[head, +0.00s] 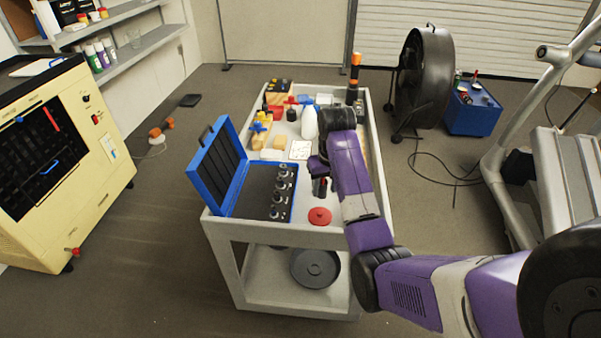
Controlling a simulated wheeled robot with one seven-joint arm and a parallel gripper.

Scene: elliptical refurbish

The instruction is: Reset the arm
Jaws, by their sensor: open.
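My arm, purple and grey, reaches from the lower right of the head view up over the grey cart (283,235). My gripper (320,186) is at the arm's far end, pointing down over the cart top, to the right of the blue case. It is small and dark here, and its fingers are partly hidden by the wrist. It is open, and I see nothing held in it. A red round lid (320,216) lies on the cart just below it in the picture.
An open blue case (222,172) with several metal pieces stands on the cart. A white bottle (309,123) and small items crowd the cart's far half. A cream machine (66,150) stands left, a black fan (425,75) and blue box (472,110) behind right, an elliptical (560,160) right.

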